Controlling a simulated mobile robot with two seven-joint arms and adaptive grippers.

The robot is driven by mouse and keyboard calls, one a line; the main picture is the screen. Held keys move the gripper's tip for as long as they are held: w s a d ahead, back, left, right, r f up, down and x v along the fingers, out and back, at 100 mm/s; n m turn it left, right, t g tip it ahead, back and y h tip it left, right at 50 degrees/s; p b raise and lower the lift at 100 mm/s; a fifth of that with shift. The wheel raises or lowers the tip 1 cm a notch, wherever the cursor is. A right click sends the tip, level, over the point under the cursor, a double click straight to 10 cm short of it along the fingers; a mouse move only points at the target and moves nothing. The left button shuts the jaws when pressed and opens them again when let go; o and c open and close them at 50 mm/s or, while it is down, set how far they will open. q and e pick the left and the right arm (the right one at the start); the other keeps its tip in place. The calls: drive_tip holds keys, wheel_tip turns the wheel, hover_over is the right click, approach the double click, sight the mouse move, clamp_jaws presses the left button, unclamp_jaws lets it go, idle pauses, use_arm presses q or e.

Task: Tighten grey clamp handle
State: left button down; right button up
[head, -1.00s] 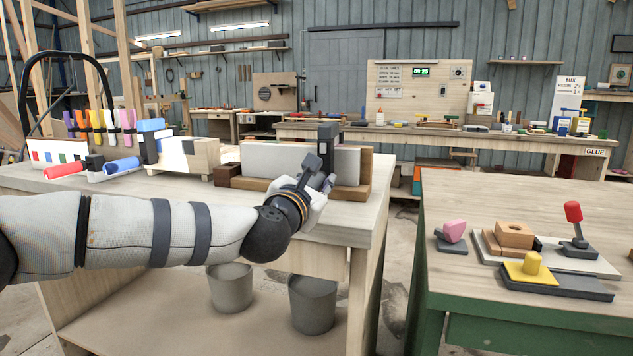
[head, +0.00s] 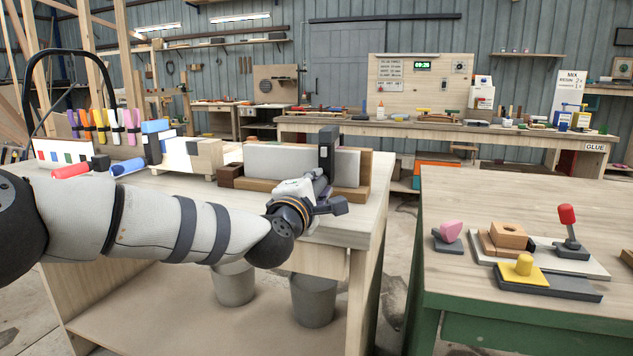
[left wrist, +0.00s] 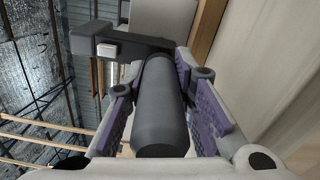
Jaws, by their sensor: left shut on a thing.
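The grey clamp (head: 328,150) stands upright at the right end of the wood and pale-panel assembly on the left bench. Its dark grey cylindrical handle (left wrist: 160,105) fills the middle of the left wrist view. My left gripper (head: 322,190) is at the front of the clamp, shut on the handle. In the left wrist view the purple finger pads of the gripper (left wrist: 165,100) lie on both sides of the handle. In the head view the handle is largely hidden by the gripper. My right gripper is out of view.
The pale panel (head: 285,161) and wooden blocks (head: 229,175) lie just left of the clamp. Colored clamps (head: 105,125) stand farther left. A green-legged table (head: 470,200) with a red-knobbed lever (head: 567,216) is at right, across a floor gap. Buckets (head: 313,300) sit below.

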use_arm(q)
drive_tip(key=m, duration=0.3)
drive_tip(key=m+p, duration=0.1)
drive_tip(key=shift+r+m, duration=0.25)
drive_tip(key=shift+m, duration=0.15)
drive_tip(key=m+p, duration=0.1)
drive_tip(key=m, duration=0.4)
drive_tip(key=m+p, duration=0.1)
drive_tip(key=m, duration=0.5)
drive_tip(key=shift+d, duration=0.1)
drive_tip(key=shift+f+m+p, duration=0.1)
drive_tip(key=shift+m+p, duration=0.3)
drive_tip(key=shift+m, duration=1.9)
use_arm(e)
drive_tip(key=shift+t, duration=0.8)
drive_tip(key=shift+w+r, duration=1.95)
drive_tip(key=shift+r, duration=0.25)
use_arm(q)
drive_tip(key=c, duration=1.3)
unclamp_jaws()
drive_tip(key=shift+c, duration=0.2)
